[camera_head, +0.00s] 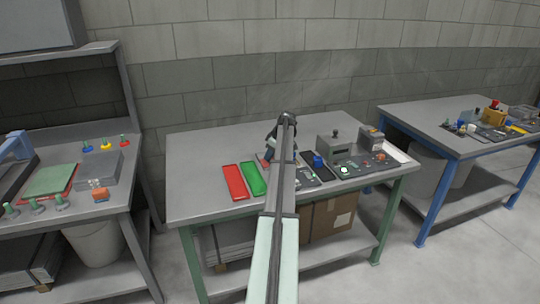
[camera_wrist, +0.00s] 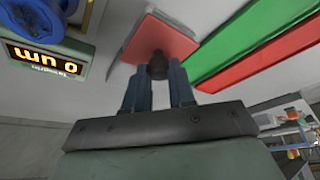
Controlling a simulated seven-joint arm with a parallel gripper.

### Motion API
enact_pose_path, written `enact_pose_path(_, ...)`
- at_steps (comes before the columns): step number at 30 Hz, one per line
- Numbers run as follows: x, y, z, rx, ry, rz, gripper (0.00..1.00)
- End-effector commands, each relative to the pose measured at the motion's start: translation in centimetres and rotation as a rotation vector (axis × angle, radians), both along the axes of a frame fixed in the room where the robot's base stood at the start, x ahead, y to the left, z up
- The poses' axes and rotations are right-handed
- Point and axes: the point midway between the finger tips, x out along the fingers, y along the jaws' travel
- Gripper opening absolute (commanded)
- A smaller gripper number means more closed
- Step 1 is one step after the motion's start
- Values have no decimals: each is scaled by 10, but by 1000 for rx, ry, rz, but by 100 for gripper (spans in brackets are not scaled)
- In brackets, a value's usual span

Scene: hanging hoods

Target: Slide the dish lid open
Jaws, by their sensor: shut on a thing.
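My gripper (camera_wrist: 158,72) is shut on a small dark knob (camera_wrist: 158,62) in the wrist view. The knob stands on a flat red square piece (camera_wrist: 165,36), which looks like the dish lid. Any dish under it is hidden. In the head view, my arm covers most of this spot, and only a bit of red (camera_head: 264,162) shows beside my gripper, right of the green tray.
A red tray (camera_head: 235,182) and a green tray (camera_head: 252,179) lie just left of my gripper. To the right are a blue knob (camera_head: 318,160), a grey box (camera_head: 336,148) and control panels (camera_head: 362,165). The table's left part (camera_head: 195,160) is clear.

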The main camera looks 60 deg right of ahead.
Motion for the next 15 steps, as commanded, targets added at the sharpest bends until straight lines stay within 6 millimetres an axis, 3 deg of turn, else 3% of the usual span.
enact_pose_path(5, 8, -10, 0, 0, 0, 0, 0)
enact_pose_path(15, 53, -55, 0, 0, 0, 1, 0)
